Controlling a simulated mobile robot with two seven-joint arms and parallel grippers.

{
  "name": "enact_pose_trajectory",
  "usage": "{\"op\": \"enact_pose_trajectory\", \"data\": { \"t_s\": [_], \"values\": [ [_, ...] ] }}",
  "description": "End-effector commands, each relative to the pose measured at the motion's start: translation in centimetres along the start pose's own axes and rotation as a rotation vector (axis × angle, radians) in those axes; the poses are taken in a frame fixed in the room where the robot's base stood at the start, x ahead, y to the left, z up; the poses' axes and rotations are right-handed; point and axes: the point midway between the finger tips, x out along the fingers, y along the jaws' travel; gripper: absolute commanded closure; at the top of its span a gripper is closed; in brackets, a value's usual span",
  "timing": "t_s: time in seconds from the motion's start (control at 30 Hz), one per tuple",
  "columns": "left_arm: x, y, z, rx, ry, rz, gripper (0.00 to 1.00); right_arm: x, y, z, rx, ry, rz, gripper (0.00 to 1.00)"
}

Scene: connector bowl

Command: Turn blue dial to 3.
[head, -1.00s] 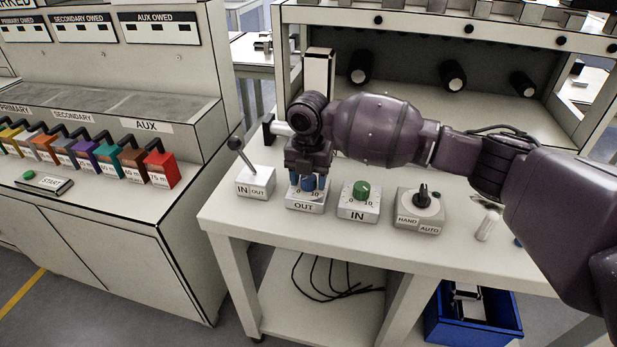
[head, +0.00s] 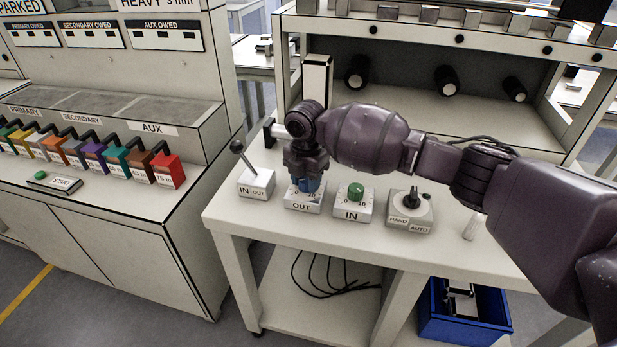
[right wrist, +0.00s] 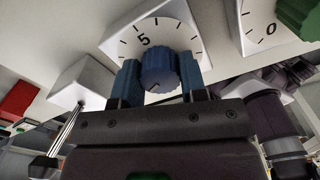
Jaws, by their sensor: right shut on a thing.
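The blue dial (head: 309,186) stands on a white box marked OUT (head: 302,205) on the bench. My right gripper (head: 306,179) points down over it and is shut on it. In the right wrist view the blue dial (right wrist: 158,72) sits between the two blue fingertips of my right gripper (right wrist: 159,78). A scale with ticks and a 5 shows on the box face beyond the dial. I cannot tell clearly which value the dial points to. My left gripper is not in view.
A lever box marked IN/OUT (head: 256,186) stands left of the dial. A green dial (head: 356,192) on a box marked IN and a HAND/AUTO switch (head: 411,200) stand to the right. A blue bin (head: 427,318) sits below the bench.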

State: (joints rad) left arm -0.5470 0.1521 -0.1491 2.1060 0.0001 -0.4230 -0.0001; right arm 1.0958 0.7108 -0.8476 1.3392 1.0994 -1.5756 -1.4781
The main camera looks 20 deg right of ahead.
Motion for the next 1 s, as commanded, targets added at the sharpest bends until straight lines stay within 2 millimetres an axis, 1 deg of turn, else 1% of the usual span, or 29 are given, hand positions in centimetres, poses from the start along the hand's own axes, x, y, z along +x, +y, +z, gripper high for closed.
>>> {"op": "enact_pose_trajectory", "data": {
  "t_s": [0.03, 0.4, 0.8, 1.0],
  "values": [
    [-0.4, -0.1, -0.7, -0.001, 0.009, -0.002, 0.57, -0.8, 0.0, 0.0, 0.047, -0.003, 0.004, 0.85],
    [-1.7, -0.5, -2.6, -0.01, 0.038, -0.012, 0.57, -0.7, 0.0, 0.0, 0.399, -0.002, 0.004, 0.85],
    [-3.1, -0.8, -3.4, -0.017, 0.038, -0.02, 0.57, -0.5, 0.0, 0.0, 0.764, 0.0, 0.002, 0.85],
    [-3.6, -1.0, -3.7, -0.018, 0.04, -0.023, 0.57, -0.3, 0.0, 0.0, 0.905, 0.0, 0.0, 0.85]
  ]
}}
